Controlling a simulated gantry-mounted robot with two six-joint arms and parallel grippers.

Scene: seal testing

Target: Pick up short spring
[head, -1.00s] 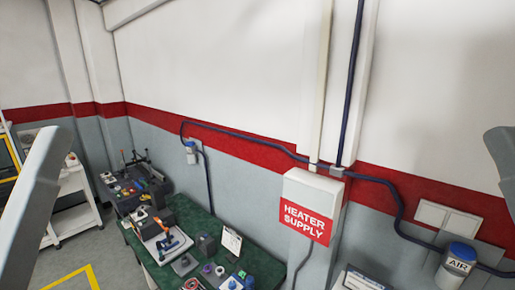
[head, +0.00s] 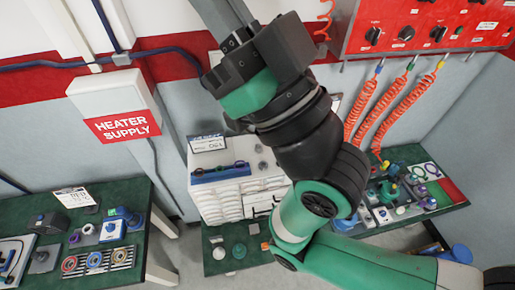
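I cannot make out a short spring; the small parts on the benches are too small to tell. A green and black arm of mine comes in from the lower right and rises across the middle. Its black and green gripper end (head: 250,75) is high in front of the wall, near the camera. I cannot tell whether its fingers are open or shut, or whether they hold anything. My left gripper is not in view. The arm hides part of the middle bench and the white drawer cabinet (head: 213,205).
A green-topped bench (head: 128,262) at left carries rings, blocks and a sign. Another bench (head: 215,265) holds the cabinet, with a blue rack (head: 220,172) on top. At right are crowded small parts (head: 400,195), a red control panel (head: 435,25) and hanging coiled orange hoses (head: 385,112).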

